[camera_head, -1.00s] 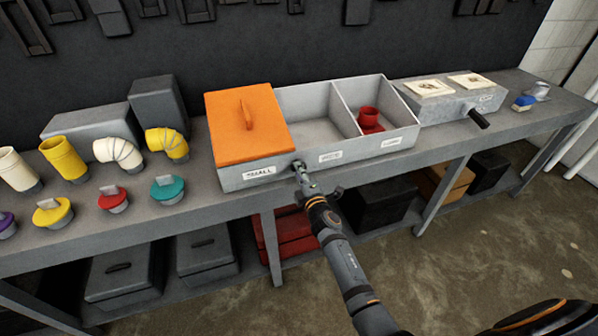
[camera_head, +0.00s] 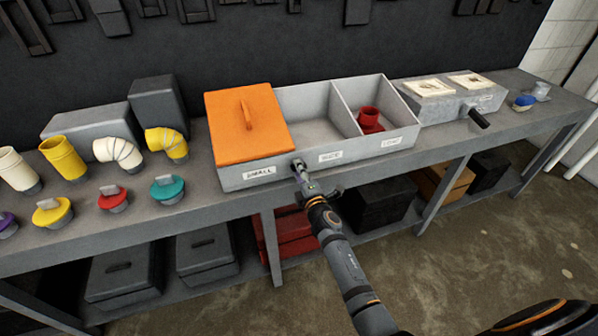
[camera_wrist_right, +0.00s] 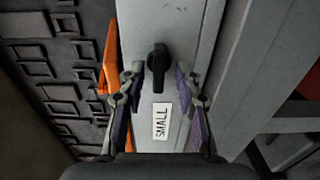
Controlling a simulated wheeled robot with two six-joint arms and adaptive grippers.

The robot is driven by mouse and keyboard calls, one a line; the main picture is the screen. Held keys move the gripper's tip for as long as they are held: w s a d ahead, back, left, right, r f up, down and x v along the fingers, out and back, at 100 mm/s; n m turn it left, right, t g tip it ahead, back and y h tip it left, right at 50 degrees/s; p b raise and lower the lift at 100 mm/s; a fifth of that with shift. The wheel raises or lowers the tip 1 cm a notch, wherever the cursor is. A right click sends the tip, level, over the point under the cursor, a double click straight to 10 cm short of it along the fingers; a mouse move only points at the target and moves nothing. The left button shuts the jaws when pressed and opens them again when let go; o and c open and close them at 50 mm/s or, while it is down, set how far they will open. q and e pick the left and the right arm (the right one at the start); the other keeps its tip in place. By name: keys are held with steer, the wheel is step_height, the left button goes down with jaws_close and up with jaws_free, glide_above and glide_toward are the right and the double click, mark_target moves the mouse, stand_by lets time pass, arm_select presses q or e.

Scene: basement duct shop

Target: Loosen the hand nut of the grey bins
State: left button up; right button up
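The grey bins (camera_head: 320,147) stand on the bench as one long box with several compartments. An orange lid (camera_head: 240,128) covers the left one, above a "SMALL" label. The black hand nut (camera_wrist_right: 157,66) is on the front wall beside that label; in the head view it is small (camera_head: 297,163) and partly covered by my gripper. My right gripper (camera_wrist_right: 158,75) is open, with one finger on each side of the nut and a gap on both sides. In the head view my right gripper (camera_head: 304,182) is at the bins' front. My left gripper is not in view.
A red flanged piece (camera_head: 369,119) sits in the right compartment. A grey box with a black handle (camera_head: 478,118) stands to the right. Yellow and white elbows and coloured caps (camera_head: 167,189) stand on the left. The bench's front edge (camera_head: 350,178) runs below the bins.

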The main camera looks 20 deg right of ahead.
steer(key=s, duration=1.2)
steer(key=shift+d, duration=0.2)
steer(key=s+d+f+m+g, duration=0.2)
steer(key=s+f+m+g, duration=0.3)
steer(key=f, duration=0.7)
steer(key=s+d+f+m+g+h, duration=0.15)
steer(key=s+f, duration=0.45)
steer(key=f, duration=0.6)
steer(key=s+d+f+m+g, duration=0.1)
steer(key=s+f+m+g, duration=0.4)
steer(key=f, duration=0.7)
steer(key=s+d+f+m+g, duration=0.1)
steer(key=s+f, duration=0.3)
steer(key=s, duration=0.5)
steer(key=s+d+f+m+g, duration=0.1)
steer(key=s+f+m+g, duration=0.1)
steer(key=s+f, duration=0.3)
steer(key=s+d+f+m+g, duration=0.2)
steer(key=s+f+m, duration=0.2)
steer(key=s, duration=1)
steer(key=shift+f, duration=0.15)
